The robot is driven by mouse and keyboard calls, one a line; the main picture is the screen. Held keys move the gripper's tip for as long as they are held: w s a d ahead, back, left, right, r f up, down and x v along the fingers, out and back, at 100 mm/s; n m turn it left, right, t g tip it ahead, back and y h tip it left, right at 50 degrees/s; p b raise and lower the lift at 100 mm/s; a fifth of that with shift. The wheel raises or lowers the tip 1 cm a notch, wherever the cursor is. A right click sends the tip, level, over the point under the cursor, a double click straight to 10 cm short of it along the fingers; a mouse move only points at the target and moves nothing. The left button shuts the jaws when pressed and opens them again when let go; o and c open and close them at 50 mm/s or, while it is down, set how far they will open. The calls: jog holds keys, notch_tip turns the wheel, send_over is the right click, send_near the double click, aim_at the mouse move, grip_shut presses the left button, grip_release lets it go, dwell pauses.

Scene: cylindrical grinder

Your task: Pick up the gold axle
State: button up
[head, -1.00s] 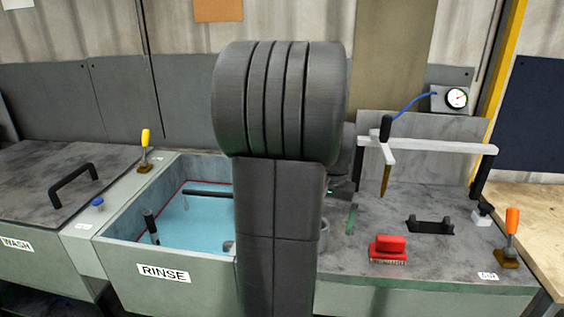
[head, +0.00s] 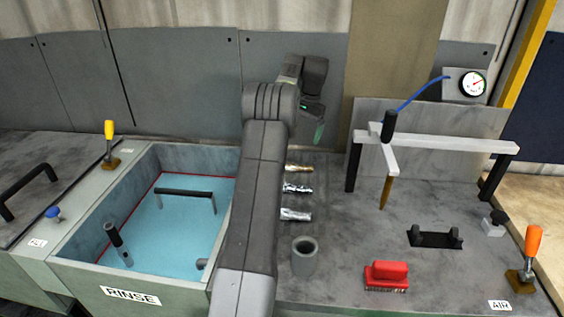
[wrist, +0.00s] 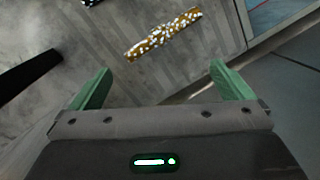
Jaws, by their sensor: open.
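The gold axle (head: 299,168) lies on the grey bench top just right of the rinse tank, the farthest of three short axles in a column. In the wrist view the gold axle (wrist: 163,35) is speckled with white, lies slightly slanted, and sits beyond my fingertips. My gripper (wrist: 163,82) is open and empty, its two green fingers spread, with the axle ahead of the gap and not touching. In the head view my gripper (head: 317,128) is above and behind the axles, partly hidden by my arm.
Two silver axles (head: 297,188) (head: 296,214) lie nearer. A grey cup (head: 304,256), a red brush (head: 386,276) and a black cradle (head: 435,237) stand on the bench. The rinse tank (head: 131,296) is left. A white frame (head: 450,144) with a hanging probe stands right.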

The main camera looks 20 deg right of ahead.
jog(key=f, duration=0.2)
jog(key=a+f, duration=0.1)
jog(key=f, duration=0.5)
jog(key=shift+w+a+f+p, duration=0.1)
jog(key=shift+w+a+p, duration=0.1)
jog(key=shift+p, duration=0.15)
jog(key=shift+w+a+f+p, duration=0.1)
jog(key=shift+a+f+p, duration=0.15)
jog(key=shift+f, duration=0.6)
jog(key=shift+w+a+f+p, duration=0.15)
jog(key=shift+f+p, duration=0.15)
jog(key=shift+f, duration=0.55)
jog(key=shift+a+f+p, duration=0.2)
jog(key=shift+f+p, duration=0.05)
jog(key=shift+f, duration=0.6)
jog(key=shift+r, duration=0.1)
grip_shut()
